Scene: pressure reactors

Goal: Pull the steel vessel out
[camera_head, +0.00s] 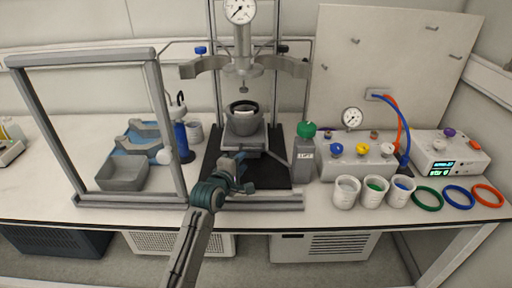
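The steel vessel (242,127) is a grey round pot with a dark rim. It stands upright on a small support (240,147) at the middle of the reactor stand, below the reactor head (243,68) with its pressure gauge. Open space shows between the head and the vessel. My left gripper (238,168) is in front of and below the vessel, over the front part of the black base plate (275,172). It appears apart from the vessel. Its fingers are small and dark, so their opening is unclear. My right gripper is not in view.
A grey canister (304,160) with a green knob stands right of the base plate. White cups (346,192) and coloured rings (427,197) lie farther right.

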